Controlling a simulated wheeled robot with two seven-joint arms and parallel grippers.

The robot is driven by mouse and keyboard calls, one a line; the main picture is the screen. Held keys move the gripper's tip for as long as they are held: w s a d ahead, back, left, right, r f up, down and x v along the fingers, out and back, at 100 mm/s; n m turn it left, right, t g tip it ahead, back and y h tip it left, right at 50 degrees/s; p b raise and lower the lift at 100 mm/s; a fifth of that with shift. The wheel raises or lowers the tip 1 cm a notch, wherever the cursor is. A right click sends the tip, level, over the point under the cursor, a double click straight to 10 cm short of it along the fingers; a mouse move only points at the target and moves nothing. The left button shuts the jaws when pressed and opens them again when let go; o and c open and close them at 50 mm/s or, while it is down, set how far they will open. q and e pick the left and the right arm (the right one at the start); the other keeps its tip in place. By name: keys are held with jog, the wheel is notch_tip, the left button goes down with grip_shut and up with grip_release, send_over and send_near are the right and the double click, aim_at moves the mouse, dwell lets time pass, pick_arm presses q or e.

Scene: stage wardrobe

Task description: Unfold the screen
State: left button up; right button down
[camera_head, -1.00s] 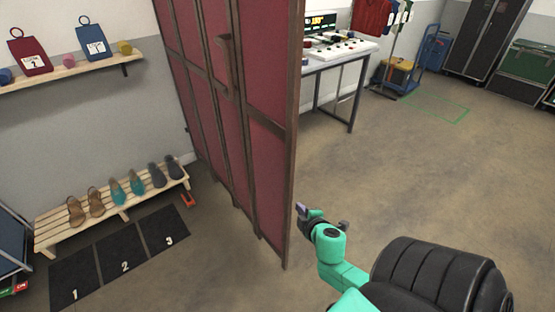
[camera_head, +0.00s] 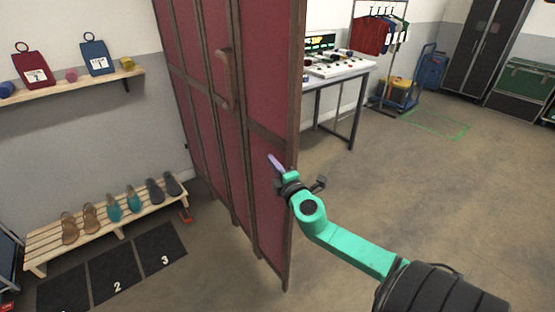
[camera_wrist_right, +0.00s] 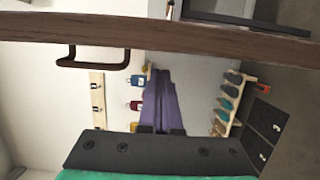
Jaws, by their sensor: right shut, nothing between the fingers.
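The screen (camera_head: 268,85) stands upright in the head view, with dark red panels in brown wooden frames, several of them in a row receding to the left. A brown handle (camera_head: 226,80) sticks out from one upright. It also shows in the right wrist view (camera_wrist_right: 93,61), below the brown frame edge (camera_wrist_right: 200,37) that crosses the picture. My right gripper (camera_head: 274,162) is shut and empty, its purple fingers overlapping the nearest panel by its free edge, lower than the handle. I cannot tell whether they touch. The fingers also show in the right wrist view (camera_wrist_right: 160,95). My left gripper is out of view.
A slatted bench (camera_head: 105,225) with several shoes stands at the left, beside numbered black floor mats (camera_head: 112,275). A wall shelf (camera_head: 70,88) holds tags and rolls. Behind the screen are a desk (camera_head: 340,68) and a clothes rail (camera_head: 380,35).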

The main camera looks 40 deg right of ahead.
jog(key=shift+s+d, duration=0.1)
jog(key=shift+d, duration=0.75)
